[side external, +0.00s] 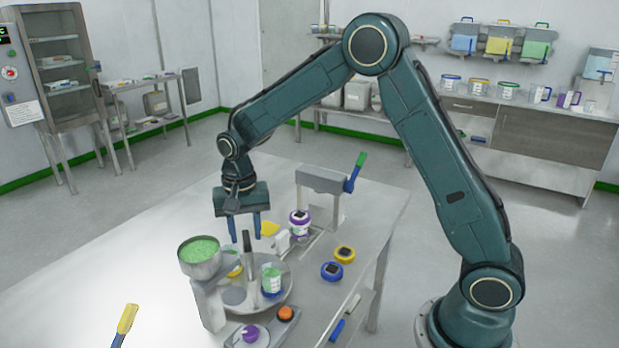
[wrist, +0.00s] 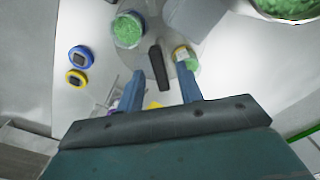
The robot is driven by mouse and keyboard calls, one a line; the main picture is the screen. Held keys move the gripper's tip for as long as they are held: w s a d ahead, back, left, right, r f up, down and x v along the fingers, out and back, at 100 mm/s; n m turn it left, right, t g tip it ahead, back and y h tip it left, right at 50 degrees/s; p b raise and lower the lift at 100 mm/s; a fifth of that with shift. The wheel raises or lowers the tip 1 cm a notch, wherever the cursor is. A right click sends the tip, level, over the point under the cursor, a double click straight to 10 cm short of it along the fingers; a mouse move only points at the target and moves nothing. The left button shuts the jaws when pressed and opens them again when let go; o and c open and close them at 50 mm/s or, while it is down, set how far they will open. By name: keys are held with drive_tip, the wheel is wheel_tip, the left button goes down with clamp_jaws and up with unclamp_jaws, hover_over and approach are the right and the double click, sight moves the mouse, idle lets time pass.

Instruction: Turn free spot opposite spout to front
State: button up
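A round grey turntable (side external: 290,292) lies on the table beside the hopper, and it shows in the wrist view (wrist: 150,90). A dark upright handle (side external: 248,252) stands on it. A blue-rimmed jar of green granules (side external: 271,281) and a yellow-rimmed jar (wrist: 184,54), partly hidden behind the hopper in the side view, stand on it. Part of the disc is bare. The hopper (side external: 200,250), full of green granules, stands at the turntable's left; its spout is hard to make out. My gripper (side external: 245,230) is open above the handle, which shows between its fingers in the wrist view.
A box with an orange button (side external: 286,313) and purple knob (side external: 251,333) stands in front. A purple-banded jar (side external: 299,221), a green-handled lever device (side external: 325,185) and blue and yellow round items (side external: 332,271) are nearby. The table's left is largely clear.

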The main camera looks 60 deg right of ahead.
drive_tip(key=shift+f, duration=0.35)
drive_tip(key=shift+c, duration=0.3)
clamp_jaws()
